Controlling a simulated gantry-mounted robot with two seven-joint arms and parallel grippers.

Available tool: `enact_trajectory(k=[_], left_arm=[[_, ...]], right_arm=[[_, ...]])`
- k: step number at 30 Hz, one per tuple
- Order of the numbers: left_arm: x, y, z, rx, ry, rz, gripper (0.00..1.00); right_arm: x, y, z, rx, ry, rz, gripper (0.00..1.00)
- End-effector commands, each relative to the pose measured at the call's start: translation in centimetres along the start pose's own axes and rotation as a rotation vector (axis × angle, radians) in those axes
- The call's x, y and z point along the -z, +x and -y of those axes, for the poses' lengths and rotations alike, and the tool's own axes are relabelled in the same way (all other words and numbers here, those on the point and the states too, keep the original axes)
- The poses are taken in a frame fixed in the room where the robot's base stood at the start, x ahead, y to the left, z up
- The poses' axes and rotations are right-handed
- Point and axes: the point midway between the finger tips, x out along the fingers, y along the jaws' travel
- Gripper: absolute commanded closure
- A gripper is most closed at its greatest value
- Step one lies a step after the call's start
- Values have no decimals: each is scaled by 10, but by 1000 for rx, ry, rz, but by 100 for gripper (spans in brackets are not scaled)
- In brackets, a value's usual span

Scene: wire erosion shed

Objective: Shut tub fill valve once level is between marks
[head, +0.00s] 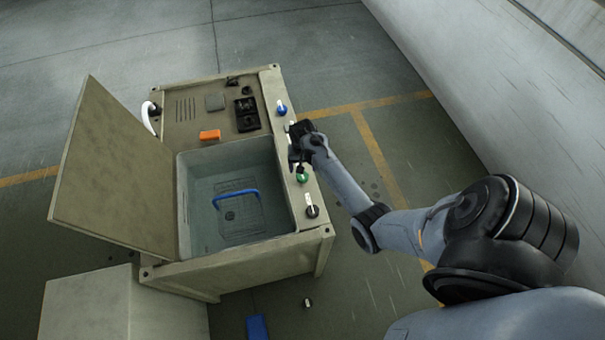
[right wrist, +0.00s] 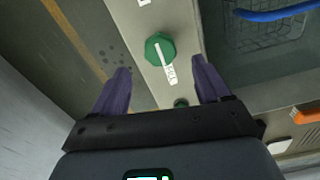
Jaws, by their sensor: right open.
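The tub (head: 186,215) is set in a beige cabinet and holds clear water; I cannot make out level marks. A green valve knob (head: 302,176) with a white pointer line sits on the cabinet's right rim. It shows close up in the right wrist view (right wrist: 157,48), with a small white label beside it, its text too small to read surely. My right gripper (head: 297,148) is over the rim, just behind the green knob in the head view. In the right wrist view its purple fingers (right wrist: 160,66) are open and empty, spread to either side of the knob. My left gripper is out of view.
A blue knob (head: 281,109) and a black knob (head: 312,211) share the rim. A wire basket with a blue handle (head: 236,192) stands in the tub. The lid (head: 110,175) is raised at left. An orange block (head: 210,135) lies behind the tub. Floor to the right is clear.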

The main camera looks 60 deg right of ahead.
Motion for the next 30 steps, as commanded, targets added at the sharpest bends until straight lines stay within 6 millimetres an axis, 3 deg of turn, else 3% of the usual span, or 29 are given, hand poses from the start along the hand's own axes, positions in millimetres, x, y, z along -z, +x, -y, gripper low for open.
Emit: enact_trajectory(k=[6,12,25,30], left_arm=[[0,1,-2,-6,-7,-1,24],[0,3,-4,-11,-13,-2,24],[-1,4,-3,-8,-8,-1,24],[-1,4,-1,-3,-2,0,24]], right_arm=[[-1,35,0,-1,0,2,24],[0,54,0,-2,0,0,24],[0,61,0,-1,0,-1,24],[0,61,0,-1,0,-1,50]])
